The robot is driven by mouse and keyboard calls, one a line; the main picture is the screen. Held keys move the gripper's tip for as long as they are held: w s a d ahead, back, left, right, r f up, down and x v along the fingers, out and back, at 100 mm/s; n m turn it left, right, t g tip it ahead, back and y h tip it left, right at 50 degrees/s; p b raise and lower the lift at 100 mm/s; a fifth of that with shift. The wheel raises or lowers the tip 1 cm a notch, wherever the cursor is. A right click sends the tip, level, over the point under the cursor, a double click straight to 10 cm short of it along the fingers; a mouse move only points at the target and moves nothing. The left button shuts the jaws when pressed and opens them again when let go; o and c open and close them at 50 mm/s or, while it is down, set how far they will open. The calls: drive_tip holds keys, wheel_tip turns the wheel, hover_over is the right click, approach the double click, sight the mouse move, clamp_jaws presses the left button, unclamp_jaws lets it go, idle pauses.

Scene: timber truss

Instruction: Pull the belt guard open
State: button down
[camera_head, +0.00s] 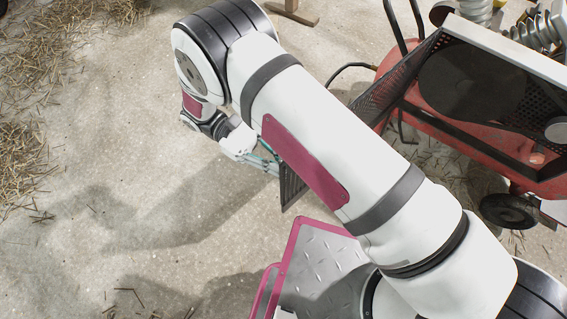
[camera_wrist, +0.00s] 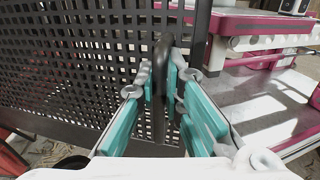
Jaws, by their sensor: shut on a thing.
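The belt guard (camera_head: 388,84) is a black perforated panel at the side of a red machine. It stands out at an angle from the machine, with an open gap beside it. My arm hides its middle, and its far end shows below the arm. In the wrist view the guard (camera_wrist: 70,65) fills the left and centre. Its handle (camera_wrist: 161,75), a dark upright bar, is between my fingers. My gripper (camera_head: 268,160) is at the guard's outer end, and its teal-padded fingers (camera_wrist: 166,90) are shut on the handle.
The red machine (camera_head: 450,125) stands on wheels at the right, with a dark flat shape behind its open side. Metal springs (camera_head: 538,32) lie on top. A black cable (camera_head: 345,68) runs near it. The concrete floor (camera_head: 130,170) at left is clear, with straw (camera_head: 35,75) along the edge.

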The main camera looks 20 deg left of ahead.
drive_tip(key=shift+r, duration=0.3)
drive_tip(key=c, duration=1.7)
unclamp_jaws()
drive_tip(key=shift+f, duration=0.1)
drive_tip(key=shift+d, duration=0.1)
